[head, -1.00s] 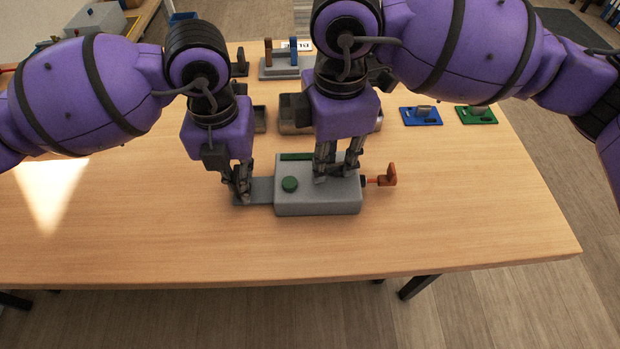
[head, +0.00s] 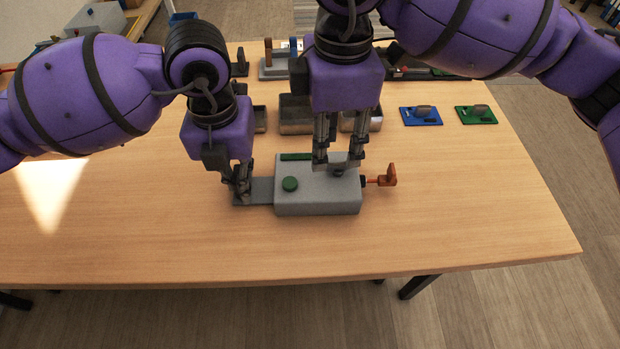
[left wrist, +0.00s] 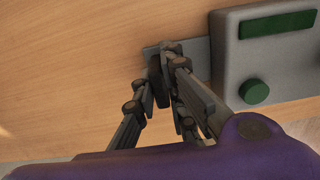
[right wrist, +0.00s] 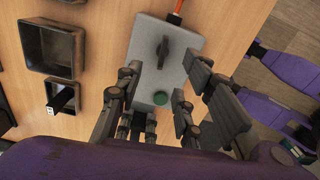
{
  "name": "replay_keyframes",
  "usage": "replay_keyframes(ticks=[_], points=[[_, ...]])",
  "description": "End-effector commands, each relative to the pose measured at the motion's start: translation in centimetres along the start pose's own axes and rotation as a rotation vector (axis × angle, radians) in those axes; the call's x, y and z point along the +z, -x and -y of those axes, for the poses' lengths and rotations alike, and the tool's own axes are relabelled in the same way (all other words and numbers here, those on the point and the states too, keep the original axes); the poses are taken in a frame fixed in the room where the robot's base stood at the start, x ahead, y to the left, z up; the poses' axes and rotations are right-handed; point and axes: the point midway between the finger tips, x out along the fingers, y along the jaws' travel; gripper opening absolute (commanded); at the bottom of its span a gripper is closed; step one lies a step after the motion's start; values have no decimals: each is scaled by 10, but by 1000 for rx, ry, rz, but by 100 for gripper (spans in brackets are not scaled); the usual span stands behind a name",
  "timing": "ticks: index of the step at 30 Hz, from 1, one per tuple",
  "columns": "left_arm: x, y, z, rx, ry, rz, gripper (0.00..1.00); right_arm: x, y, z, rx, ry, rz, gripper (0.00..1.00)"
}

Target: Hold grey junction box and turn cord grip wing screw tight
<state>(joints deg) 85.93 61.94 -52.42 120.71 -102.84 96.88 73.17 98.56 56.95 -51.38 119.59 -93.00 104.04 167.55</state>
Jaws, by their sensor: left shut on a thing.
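The grey junction box (head: 315,200) lies on the table, with a green round button (head: 290,184), a green strip (head: 296,157) and a flat grey tab (head: 262,190) at its left end. My left gripper (head: 242,195) is shut on this tab; its fingers also show in the left wrist view (left wrist: 165,65). The dark wing screw (right wrist: 163,48) stands on the box top in the right wrist view. My right gripper (head: 338,168) is open over the box top, its fingers spread to either side near the wing screw. An orange cord piece (head: 388,175) sticks out of the box's right end.
Metal bins (head: 296,114) stand behind the box. A blue board (head: 421,116) and a green board (head: 476,114) lie at the back right. A grey stand (head: 278,68) is further back. The table front and right side are clear.

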Motion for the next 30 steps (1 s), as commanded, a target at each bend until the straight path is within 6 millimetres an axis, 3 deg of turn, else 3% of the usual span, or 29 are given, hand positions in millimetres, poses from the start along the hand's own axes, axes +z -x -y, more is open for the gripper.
replay_keyframes(ticks=[3, 9, 14, 22, 23, 27, 30], points=[[0, 0, 0, 0, 0, 0, 0, 0, 28, -1, 3, 0, -1, 35], [0, 0, 0, 0, 0, 0, 0, 0, 60, 0, 1, 0, 0, 35], [0, 0, 0, 0, 0, 0, 0, 0, 72, 0, 0, 0, 0, 35], [0, 0, 0, 0, 0, 0, 0, 0, 74, 0, -1, 0, 0, 35], [0, 0, 0, 0, 0, 0, 12, 0, 74, 0, -1, 0, 0, 35], [0, 0, 0, 0, 0, 0, 31, 0, 74, 0, -1, 0, 0, 35], [0, 0, 0, 0, 0, 0, 33, 0, 74, 0, -1, 0, 0, 35]])
